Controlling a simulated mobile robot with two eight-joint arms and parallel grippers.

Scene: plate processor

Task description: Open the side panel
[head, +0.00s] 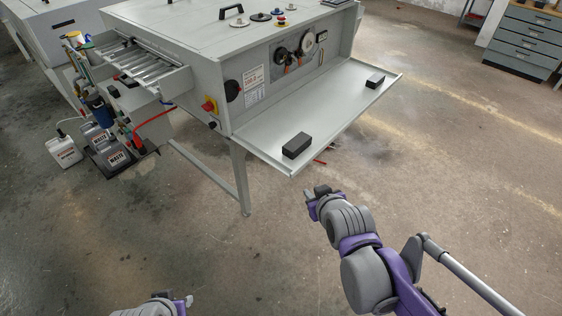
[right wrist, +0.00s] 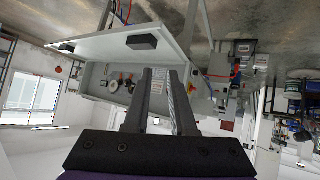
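The side panel (head: 318,118) of the grey plate processor (head: 215,50) is folded down and sticks out roughly level from the machine's side. Two black blocks, a near one (head: 297,145) and a far one (head: 375,81), sit on its upward face. The opening behind it shows dials and knobs. My right gripper (head: 318,193) is below and in front of the panel's near corner, apart from it.
A red and yellow switch (head: 209,105) is on the machine's front face. A roller tray (head: 145,65) juts out left, above waste containers (head: 110,155) on the floor. A machine leg (head: 240,178) stands left of my right gripper. Open floor lies right of the panel.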

